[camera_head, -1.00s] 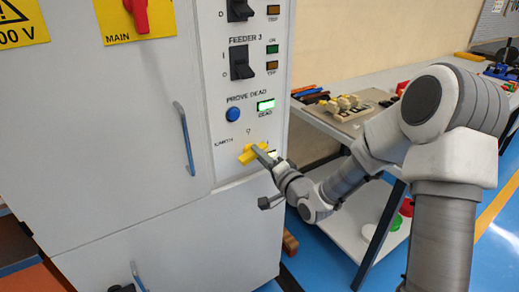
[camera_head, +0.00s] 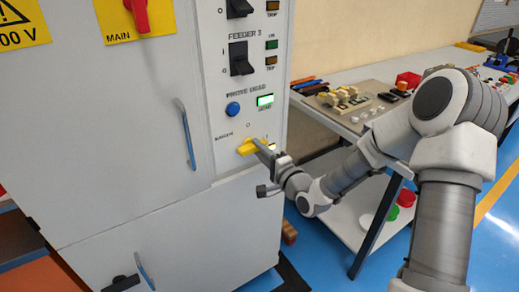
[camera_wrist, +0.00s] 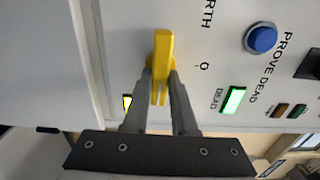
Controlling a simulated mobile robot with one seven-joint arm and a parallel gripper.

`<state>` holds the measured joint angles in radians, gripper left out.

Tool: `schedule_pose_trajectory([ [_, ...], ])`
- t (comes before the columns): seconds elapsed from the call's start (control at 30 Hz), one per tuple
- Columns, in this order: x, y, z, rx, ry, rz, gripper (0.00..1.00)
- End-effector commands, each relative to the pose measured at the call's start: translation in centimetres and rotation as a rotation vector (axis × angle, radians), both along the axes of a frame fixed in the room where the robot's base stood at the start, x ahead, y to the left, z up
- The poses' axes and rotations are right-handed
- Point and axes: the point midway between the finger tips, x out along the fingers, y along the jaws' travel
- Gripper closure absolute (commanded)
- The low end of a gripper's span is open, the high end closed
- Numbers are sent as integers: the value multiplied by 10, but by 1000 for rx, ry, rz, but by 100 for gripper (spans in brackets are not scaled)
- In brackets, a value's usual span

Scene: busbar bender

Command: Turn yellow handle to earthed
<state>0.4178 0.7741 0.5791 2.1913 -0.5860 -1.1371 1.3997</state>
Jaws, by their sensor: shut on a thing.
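The yellow handle (camera_head: 246,148) sits low on the grey cabinet's control panel, under a small O mark, with the earth label (camera_head: 223,136) up and to its left. It lies roughly level across the panel in the head view. In the wrist view the yellow handle (camera_wrist: 162,46) runs straight up the picture, its far end beyond my fingers. My gripper (camera_head: 263,151) reaches it from the right. In the wrist view both fingers of my gripper (camera_wrist: 161,88) are closed around the handle's near part, one on each side. Its pivot is hidden.
Above the handle are a blue button (camera_head: 233,109) and a lit green DEAD lamp (camera_head: 265,100). A black feeder switch (camera_head: 240,58) sits higher. A blue door handle (camera_head: 185,133) stands out on the left. A workbench (camera_head: 345,118) with parts lies behind my arm.

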Motion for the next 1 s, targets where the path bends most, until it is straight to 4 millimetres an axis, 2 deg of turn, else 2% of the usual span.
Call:
schedule_pose_trajectory([
  [0.1, 1, 1, 2, 3, -3, 1, 100],
  [0.13, 1, 1, 2, 3, -3, 1, 71],
  [0.27, 0, 1, 1, 3, -2, 1, 48],
  [0.3, 0, 1, 1, 2, -1, 1, 45],
  [0.67, -4, -3, 0, 0, 0, 0, 45],
  [0.83, -25, -18, 1, 0, 4, -2, 45],
  [1.0, -59, -42, 1, -1, 3, -4, 45],
])
